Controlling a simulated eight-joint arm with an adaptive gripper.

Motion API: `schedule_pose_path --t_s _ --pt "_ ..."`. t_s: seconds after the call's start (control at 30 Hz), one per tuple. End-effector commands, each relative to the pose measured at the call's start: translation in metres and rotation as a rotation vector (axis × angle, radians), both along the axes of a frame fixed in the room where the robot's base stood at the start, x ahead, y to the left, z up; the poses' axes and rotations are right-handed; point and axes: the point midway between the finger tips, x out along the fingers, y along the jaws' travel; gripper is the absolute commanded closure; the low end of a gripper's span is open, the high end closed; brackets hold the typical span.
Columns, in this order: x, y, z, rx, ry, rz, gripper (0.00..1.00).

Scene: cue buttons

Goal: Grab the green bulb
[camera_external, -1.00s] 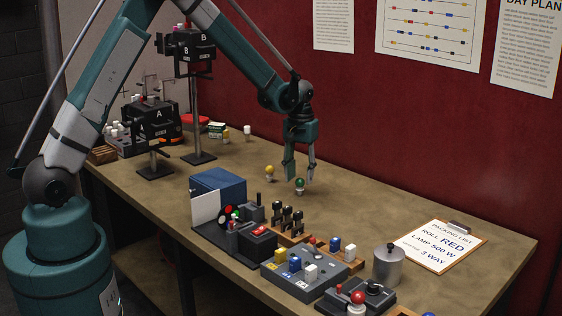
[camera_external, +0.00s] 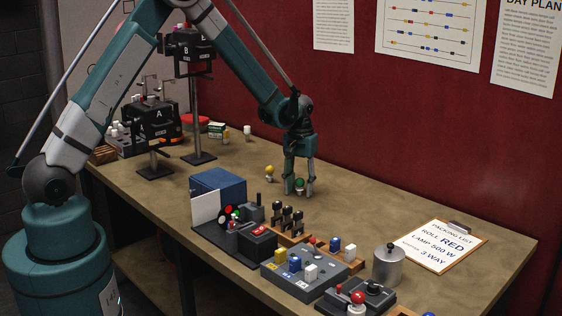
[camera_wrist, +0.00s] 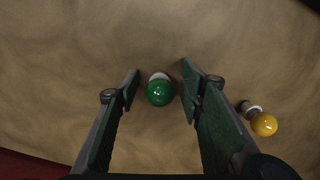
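The green bulb (camera_external: 299,184) stands on the tabletop, a round green top on a pale base. My gripper (camera_external: 300,188) is lowered around it, with one finger on each side. In the wrist view the green bulb (camera_wrist: 160,91) lies between the two fingertips of my gripper (camera_wrist: 160,85). A gap shows on both sides of the bulb, so the fingers are open and appear not to touch it. Its pale base is partly hidden behind the green top in the wrist view.
A yellow bulb (camera_external: 269,171) stands close by, to the left; in the wrist view it (camera_wrist: 264,124) is just outside the right finger. A blue box (camera_external: 222,190) and button panels (camera_external: 300,277) stand toward the front.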

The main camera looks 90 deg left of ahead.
Motion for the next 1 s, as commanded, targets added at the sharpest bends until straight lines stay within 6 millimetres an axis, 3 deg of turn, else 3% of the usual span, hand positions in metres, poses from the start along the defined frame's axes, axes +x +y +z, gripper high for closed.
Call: schedule_pose_path --t_s 0.47,0.7,1.0 --pt "0.0002 0.0001 0.0002 0.000 0.000 0.000 0.62" --pt "0.0002 0.0001 0.0002 0.000 0.000 0.000 0.89" --pt "0.0002 0.0001 0.0003 0.000 0.000 0.000 0.89"
